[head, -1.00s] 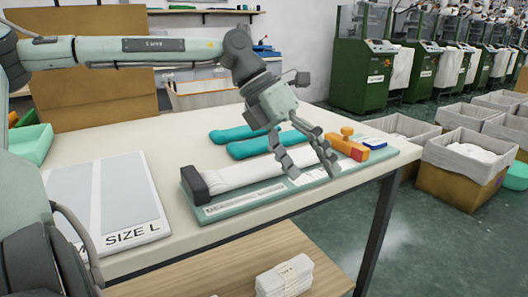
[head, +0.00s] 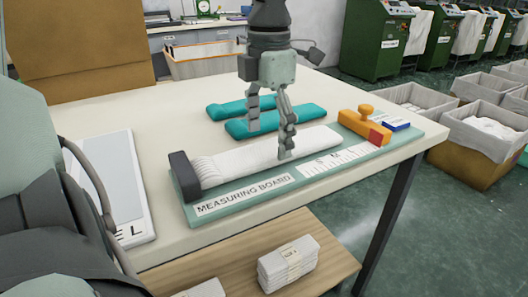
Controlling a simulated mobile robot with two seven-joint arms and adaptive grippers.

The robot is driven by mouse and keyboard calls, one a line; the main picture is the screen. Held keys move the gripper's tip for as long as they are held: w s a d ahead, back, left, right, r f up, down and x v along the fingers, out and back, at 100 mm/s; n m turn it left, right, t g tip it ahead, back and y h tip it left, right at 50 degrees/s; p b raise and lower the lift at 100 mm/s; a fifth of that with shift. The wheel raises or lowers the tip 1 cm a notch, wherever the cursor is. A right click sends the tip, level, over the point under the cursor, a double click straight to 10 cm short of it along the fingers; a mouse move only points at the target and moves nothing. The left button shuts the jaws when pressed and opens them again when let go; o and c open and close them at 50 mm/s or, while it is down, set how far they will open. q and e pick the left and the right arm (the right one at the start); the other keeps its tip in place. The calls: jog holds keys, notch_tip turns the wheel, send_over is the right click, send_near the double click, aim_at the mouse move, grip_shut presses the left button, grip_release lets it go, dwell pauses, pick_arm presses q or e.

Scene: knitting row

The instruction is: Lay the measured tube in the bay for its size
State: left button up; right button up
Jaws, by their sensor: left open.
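The white tube (head: 225,168) lies flat on the green measuring board (head: 208,216). Its ribbed left end is at the dark end block (head: 185,177). A printed scale (head: 335,162) runs along the board's front right part. My left gripper (head: 268,142) points down over the tube's middle, open, with one finger on the near side and the other towards the far side. Whether the fingers touch the tube I cannot tell. My right gripper is out of view.
An orange slider with a knob (head: 365,122) and a blue-and-white item (head: 395,123) sit at the board's right end. Two teal tubes (head: 240,108) lie behind the board. Bundled white tubes (head: 288,262) rest on the lower wooden shelf (head: 225,262). Grey-lined bins stand right of the table.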

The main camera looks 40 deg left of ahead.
pick_arm(q)
jog(key=shift+f, duration=0.9)
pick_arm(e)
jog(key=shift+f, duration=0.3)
pick_arm(q)
jog(key=shift+c, duration=0.2)
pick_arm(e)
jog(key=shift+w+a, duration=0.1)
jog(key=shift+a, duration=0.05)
pick_arm(q)
jog(key=c, duration=1.1)
jog(key=shift+o, duration=0.2)
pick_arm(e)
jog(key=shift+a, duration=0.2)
pick_arm(q)
jog(key=shift+r, duration=0.15)
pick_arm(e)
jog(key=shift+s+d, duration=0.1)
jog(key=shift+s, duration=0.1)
